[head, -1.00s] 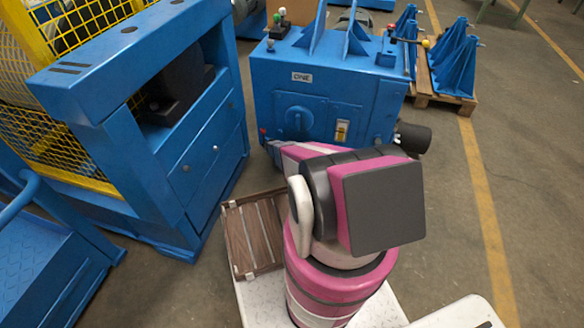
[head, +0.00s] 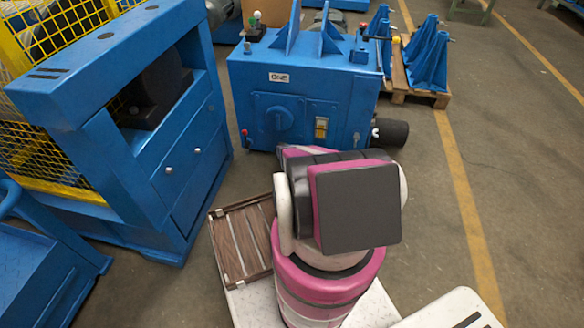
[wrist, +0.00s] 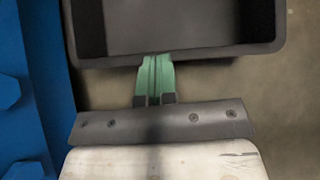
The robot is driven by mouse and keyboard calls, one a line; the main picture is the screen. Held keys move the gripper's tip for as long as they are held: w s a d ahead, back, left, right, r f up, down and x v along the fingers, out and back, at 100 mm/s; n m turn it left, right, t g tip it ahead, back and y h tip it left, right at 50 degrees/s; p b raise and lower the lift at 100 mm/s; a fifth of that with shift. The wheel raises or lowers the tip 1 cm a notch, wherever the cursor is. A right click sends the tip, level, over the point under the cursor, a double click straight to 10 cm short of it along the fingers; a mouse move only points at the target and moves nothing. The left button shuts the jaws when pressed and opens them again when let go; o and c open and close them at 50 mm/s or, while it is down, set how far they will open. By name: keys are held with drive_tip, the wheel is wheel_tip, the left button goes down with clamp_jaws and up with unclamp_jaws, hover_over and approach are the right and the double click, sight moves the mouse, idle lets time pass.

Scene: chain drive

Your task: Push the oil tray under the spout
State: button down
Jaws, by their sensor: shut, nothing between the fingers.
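The oil tray (wrist: 180,57) is a dark grey open box with raised walls at the top of the wrist view, cut off by the frame edge. My gripper (wrist: 155,60) has green fingers closed together with nothing between them. The fingertips are at the tray's near wall, touching it or very close. In the head view my arm hides the gripper, and the tray cannot be made out. I cannot pick out the spout in either view.
A blue machine marked ONE (head: 300,90) stands ahead with a dark cylinder (head: 388,133) at its right. A larger blue frame with yellow mesh (head: 165,165) stands left. A brown slatted crate (head: 242,240) is beside my arm. Open floor lies to the right.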

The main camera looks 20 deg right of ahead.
drive_tip(key=s+d, duration=0.2)
drive_tip(key=d, duration=0.1)
drive_tip(key=s+d, duration=0.1)
drive_tip(key=d, duration=0.2)
drive_tip(key=s+d, duration=0.2)
drive_tip(key=d, duration=0.1)
drive_tip(key=shift+s, duration=0.35)
